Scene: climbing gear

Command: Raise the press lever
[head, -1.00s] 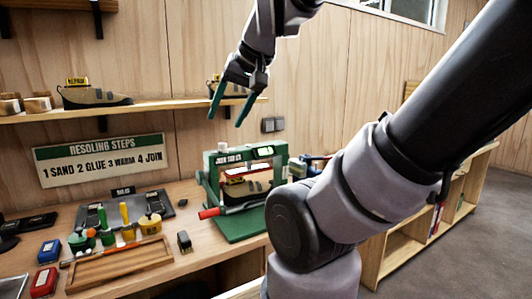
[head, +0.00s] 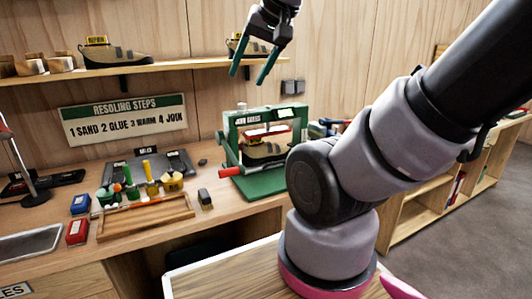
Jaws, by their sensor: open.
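The press is a green frame (head: 229,136) on a green base at the right part of the workbench, with a small screen on top. A shoe (head: 262,150) sits inside it under a red-edged plate. The press lever (head: 231,171) has a red grip and sticks out low at the front left of the frame, lying about level. My gripper (head: 253,77) is open and empty, its two green fingers pointing down, in the air above the press and in front of the shelf. It is apart from the lever.
The workbench holds a wooden tray (head: 140,228), glue pots and brushes on a dark mat, red (head: 77,232) and blue (head: 80,204) boxes, and a dark block (head: 205,197). A shelf (head: 150,68) with shoes runs along the wall. The air left of the press is free.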

